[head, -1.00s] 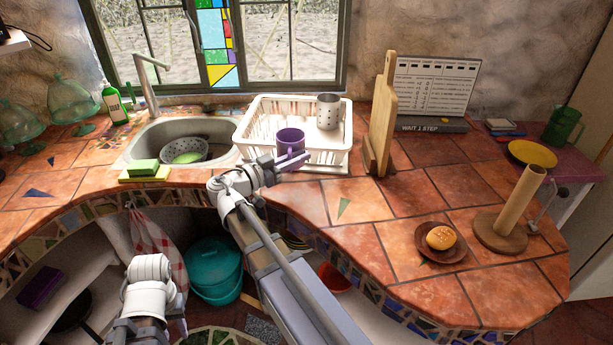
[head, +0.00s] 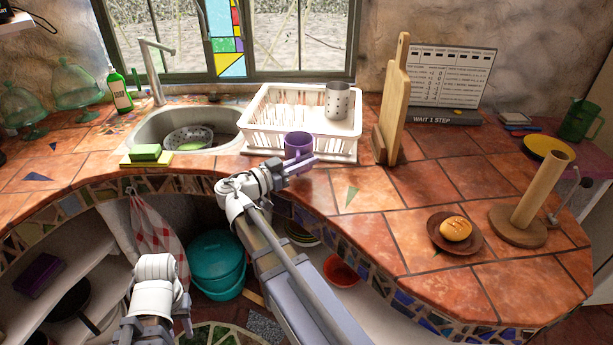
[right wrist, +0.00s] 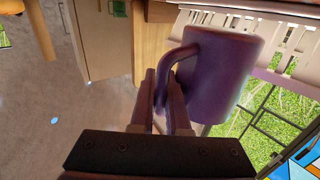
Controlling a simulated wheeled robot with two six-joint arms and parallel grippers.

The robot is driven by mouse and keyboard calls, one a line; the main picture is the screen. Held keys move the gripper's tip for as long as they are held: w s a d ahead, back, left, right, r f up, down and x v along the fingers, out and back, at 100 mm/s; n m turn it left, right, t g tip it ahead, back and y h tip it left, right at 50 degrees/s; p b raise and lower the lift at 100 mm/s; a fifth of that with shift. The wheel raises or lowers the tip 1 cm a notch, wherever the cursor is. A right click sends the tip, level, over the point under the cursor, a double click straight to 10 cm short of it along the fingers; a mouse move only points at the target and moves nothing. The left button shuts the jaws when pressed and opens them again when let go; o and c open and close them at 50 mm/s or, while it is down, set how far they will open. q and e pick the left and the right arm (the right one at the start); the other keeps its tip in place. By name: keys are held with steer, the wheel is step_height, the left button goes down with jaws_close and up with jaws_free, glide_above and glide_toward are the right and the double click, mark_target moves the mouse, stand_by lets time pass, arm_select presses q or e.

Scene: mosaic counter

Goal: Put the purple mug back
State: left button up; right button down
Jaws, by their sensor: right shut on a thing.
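The purple mug (head: 298,144) is at the front of the white dish rack (head: 350,146), overlapping its front wall in the head view. My right gripper (head: 303,166) is shut on the mug's handle. In the right wrist view the mug (right wrist: 222,75) is large and close, with its handle between the fingers of the gripper (right wrist: 165,100). I cannot tell whether the mug touches the rack or counter.
A metal cup (head: 338,100) stands in the rack's right back corner. A wooden board (head: 396,100) stands upright right of the rack. The sink (head: 225,115) and a sponge (head: 146,152) are to the left. Tiles (head: 375,210) in front right of the rack are clear.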

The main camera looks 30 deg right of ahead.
steer(key=shift+f+b, duration=1.7)
steer(key=shift+f, duration=0.1)
steer(key=shift+f, duration=0.25)
steer(key=c, duration=0.9)
jaws_free()
steer(key=shift+r, duration=0.1)
steer(key=shift+r, duration=0.15)
steer(key=s+a, duration=0.1)
steer(key=a, duration=1.1)
